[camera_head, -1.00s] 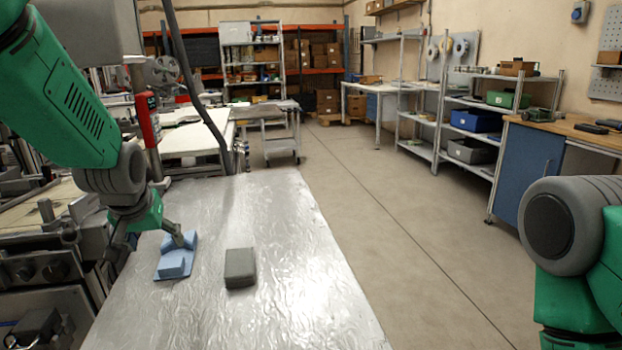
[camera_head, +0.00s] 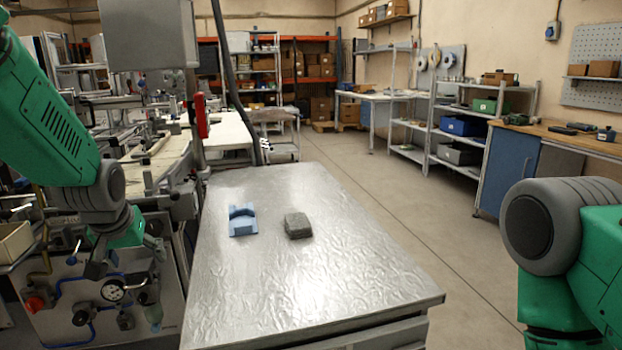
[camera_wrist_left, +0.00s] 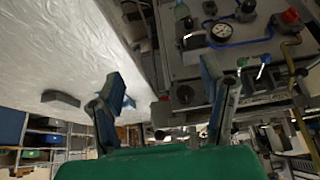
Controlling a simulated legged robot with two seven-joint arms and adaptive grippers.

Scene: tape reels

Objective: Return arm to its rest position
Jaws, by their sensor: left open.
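My left arm comes in from the left in the head view, and its gripper (camera_head: 118,262) hangs off the left side of the metal table (camera_head: 330,290), in front of the machine panel. In the left wrist view the two fingers of this gripper (camera_wrist_left: 165,100) are spread wide with nothing between them. A light blue block with a notch (camera_head: 242,219) stands on the table, clear of the gripper. A grey block (camera_head: 298,225) lies to its right. My right arm shows at the right edge, but its gripper is out of view.
The machine panel (camera_head: 85,325) with a gauge, hoses and a red knob is close to the left gripper. The table's near half is bare. Shelves (camera_head: 460,128) and a workbench (camera_head: 570,138) stand at the right beyond open floor.

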